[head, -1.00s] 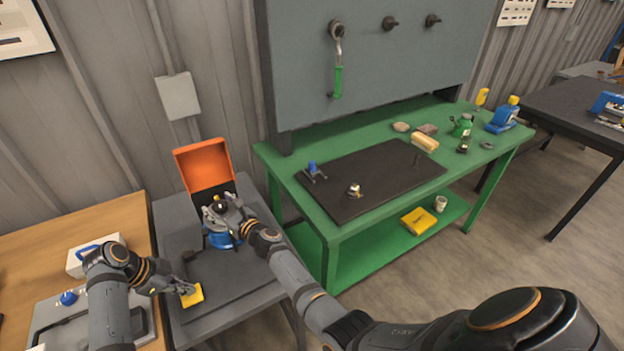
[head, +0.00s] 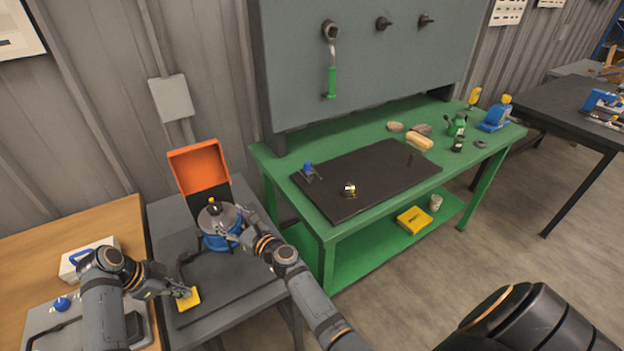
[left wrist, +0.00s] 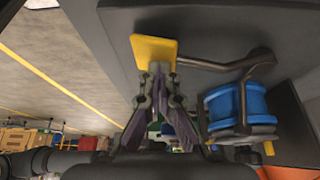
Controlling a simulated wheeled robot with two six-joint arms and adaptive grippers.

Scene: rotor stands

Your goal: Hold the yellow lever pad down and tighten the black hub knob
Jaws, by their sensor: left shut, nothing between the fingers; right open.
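The yellow lever pad (head: 189,299) is at the front of the grey stand. My left gripper (head: 181,292) is shut with nothing between its fingers, its tips at the pad. In the left wrist view the fingertips (left wrist: 158,72) meet the pad (left wrist: 154,47), and a bent dark lever (left wrist: 225,66) runs from it toward the blue drum (left wrist: 238,104). In the head view a grey disc (head: 225,216) tops the blue drum (head: 220,242). A small dark knob with yellow (head: 212,203) stands on it. My right gripper (head: 231,228) is open beside the disc's right side.
An open orange-lidded box (head: 199,166) stands behind the drum. A green workbench (head: 275,165) with a black mat (head: 378,170) is to the right. A wooden table (head: 40,247) is to the left. A green-handled wrench (head: 331,65) hangs on the grey panel.

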